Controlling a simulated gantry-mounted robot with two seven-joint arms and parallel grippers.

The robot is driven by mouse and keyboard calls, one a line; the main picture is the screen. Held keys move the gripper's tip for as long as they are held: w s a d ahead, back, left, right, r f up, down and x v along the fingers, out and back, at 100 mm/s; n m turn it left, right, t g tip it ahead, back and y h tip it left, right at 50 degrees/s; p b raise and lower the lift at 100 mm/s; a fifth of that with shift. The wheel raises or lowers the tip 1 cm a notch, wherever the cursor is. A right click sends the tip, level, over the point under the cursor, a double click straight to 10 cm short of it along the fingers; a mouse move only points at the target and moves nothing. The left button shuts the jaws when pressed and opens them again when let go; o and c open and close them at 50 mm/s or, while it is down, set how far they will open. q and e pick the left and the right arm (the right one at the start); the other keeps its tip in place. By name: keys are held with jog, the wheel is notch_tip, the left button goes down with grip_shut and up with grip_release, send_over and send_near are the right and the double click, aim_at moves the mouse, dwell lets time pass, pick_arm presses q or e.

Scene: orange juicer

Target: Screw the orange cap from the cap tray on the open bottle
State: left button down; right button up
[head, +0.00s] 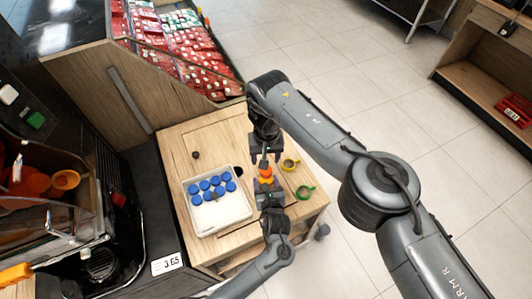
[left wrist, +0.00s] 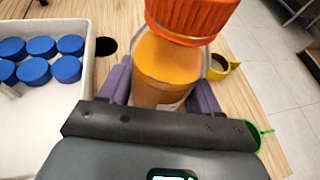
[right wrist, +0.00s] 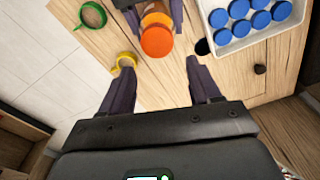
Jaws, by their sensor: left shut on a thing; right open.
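The bottle (left wrist: 168,68) holds orange juice and stands in the jaws of my left gripper (left wrist: 162,92), which is shut on its body. The orange cap (left wrist: 190,18) sits on top of the bottle; I cannot tell how tightly. The cap also shows from above in the right wrist view (right wrist: 157,41). My right gripper (right wrist: 162,82) is open and empty, its fingers apart from the cap. In the head view the bottle (head: 266,180) is between the two grippers, partly hidden. The white cap tray (head: 230,220) to the left holds several blue caps (head: 211,187); I see no orange cap in it.
The wooden table (head: 190,140) has a dark hole and a small dark knob (head: 195,155). A machine with oranges stands at the far left.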

jog(key=n, duration=0.2)
jog(key=r+n, duration=0.1)
jog(key=n, duration=0.4)
jog(key=shift+a+r+n, duration=0.25)
jog(key=shift+r+n, duration=0.05)
jog(key=n, duration=0.4)
jog(key=r+n, duration=0.1)
jog(key=n, duration=0.2)
jog(key=shift+s+r, duration=0.1)
jog(key=shift+s, duration=0.15)
jog(key=n, duration=0.6)
jog(key=shift+s+d+r, duration=0.1)
jog(key=shift+s+r, duration=0.2)
jog(key=shift+r, duration=0.1)
jog(key=n, duration=0.5)
jog(key=shift+s+d+r+n+g, duration=0.2)
jog(key=shift+s+r+n+g, duration=0.05)
jog(key=shift+s+n+g, duration=0.1)
jog(key=shift+f, duration=0.1)
jog(key=shift+f, duration=3.9)
jog(key=shift+c, duration=0.3)
